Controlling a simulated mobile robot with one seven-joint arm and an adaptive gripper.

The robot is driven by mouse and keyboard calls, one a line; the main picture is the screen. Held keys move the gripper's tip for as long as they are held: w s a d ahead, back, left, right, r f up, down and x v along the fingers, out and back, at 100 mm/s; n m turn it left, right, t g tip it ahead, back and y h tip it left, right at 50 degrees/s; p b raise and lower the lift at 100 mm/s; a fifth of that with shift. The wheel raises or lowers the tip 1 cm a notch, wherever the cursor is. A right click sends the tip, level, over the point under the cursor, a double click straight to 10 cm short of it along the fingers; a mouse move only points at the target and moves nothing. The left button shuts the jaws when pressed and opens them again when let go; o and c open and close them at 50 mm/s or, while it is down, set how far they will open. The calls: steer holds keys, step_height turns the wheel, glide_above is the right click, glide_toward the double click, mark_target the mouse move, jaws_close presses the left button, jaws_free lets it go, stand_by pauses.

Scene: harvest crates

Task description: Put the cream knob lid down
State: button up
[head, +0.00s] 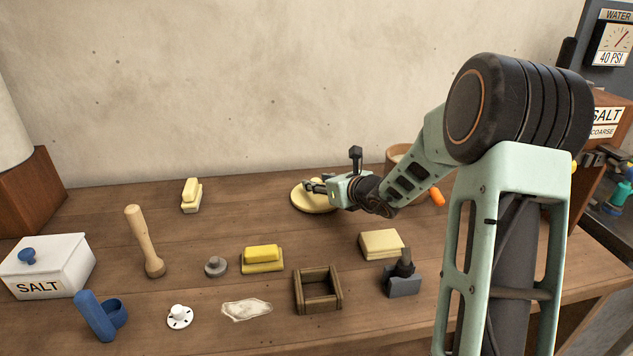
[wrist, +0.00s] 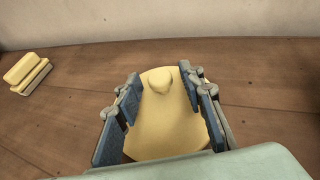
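The cream knob lid (head: 300,203) is a pale yellow round disc at the back middle of the table in the head view. It looks flat and appears to rest on the tabletop. In the wrist view its rounded knob (wrist: 159,82) stands up between my fingertips, with space on both sides. My gripper (head: 311,187) reaches over the lid from the right. Its blue-padded fingers (wrist: 160,77) are spread apart and do not touch the knob. The fingers hide the lid's side edges, so I cannot tell whether they touch the rim.
A stacked yellow block (head: 191,195) stands to the left of the lid; it also shows in the wrist view (wrist: 27,72). A wooden pestle (head: 142,240), a butter dish (head: 263,267) and a wooden frame (head: 298,290) stand nearer. Clear table lies between the block and lid.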

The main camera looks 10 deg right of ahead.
steer(key=p+v, duration=0.1)
steer(key=v, duration=0.9)
steer(key=shift+s+d+r, duration=0.1)
steer(key=shift+s+d, duration=0.1)
steer(key=shift+s, duration=0.1)
steer(key=shift+r, duration=0.1)
